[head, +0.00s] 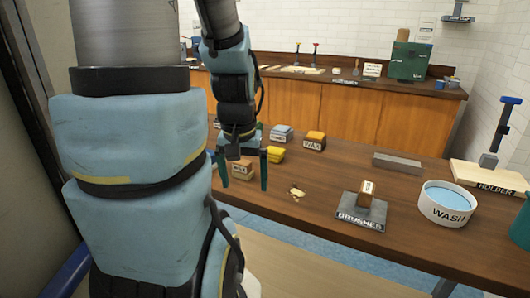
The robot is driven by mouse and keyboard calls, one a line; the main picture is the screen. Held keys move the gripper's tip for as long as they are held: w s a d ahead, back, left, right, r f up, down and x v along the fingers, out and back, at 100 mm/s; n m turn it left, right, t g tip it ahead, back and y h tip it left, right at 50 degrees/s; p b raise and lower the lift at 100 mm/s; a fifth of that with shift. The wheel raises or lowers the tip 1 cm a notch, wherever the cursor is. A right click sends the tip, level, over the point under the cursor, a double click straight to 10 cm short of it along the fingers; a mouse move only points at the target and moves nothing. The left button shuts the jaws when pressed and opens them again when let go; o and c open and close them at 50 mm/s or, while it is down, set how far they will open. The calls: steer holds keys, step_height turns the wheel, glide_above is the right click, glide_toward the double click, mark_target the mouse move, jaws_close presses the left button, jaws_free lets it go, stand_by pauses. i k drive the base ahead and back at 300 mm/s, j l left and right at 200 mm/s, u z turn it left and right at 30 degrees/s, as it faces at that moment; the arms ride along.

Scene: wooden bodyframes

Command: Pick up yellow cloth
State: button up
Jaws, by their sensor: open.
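The yellow cloth (275,155) lies on the brown wooden table, just right of my gripper in the head view. It looks like a small folded yellow pad. My gripper (243,178) points down over the table with its two teal fingers spread apart and nothing held between them. A tan block with a label (242,171) shows between and behind the fingers. I cannot tell how high the fingertips are above the table. My arm hides the left part of the table.
Near the cloth are an orange-topped WAX block (314,141) and a blue-grey folded item (282,133). Further right are a BRUSHES stand (361,211), a grey bar (397,162), a white WASH bowl (447,204) and a wooden HOLDER board (490,179).

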mark_target(276, 154)
steer(key=i+j+u, duration=0.1)
steer(key=u, duration=0.25)
steer(key=i+u, duration=0.2)
steer(key=u, duration=0.15)
steer(key=i+u, duration=0.15)
steer(key=u, duration=0.2)
